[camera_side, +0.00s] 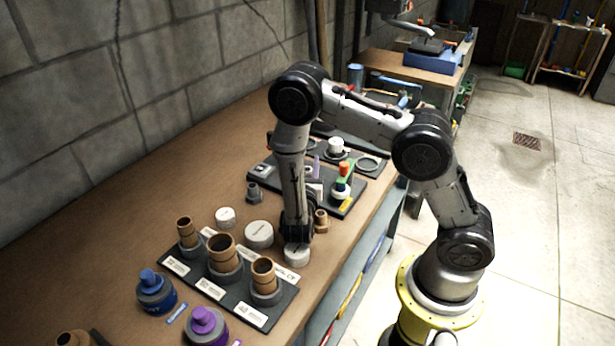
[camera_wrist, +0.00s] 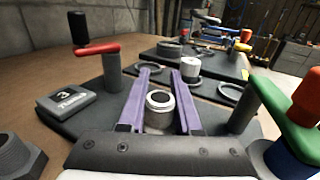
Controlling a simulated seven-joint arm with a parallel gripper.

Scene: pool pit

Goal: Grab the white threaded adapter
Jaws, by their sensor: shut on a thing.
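The label board (camera_side: 282,307) carries several tan threaded fittings (camera_side: 223,252). A tan hex fitting (camera_side: 321,221) stands close right of my gripper. Blue (camera_side: 156,294) and purple (camera_side: 206,325) capped bottles are in front.

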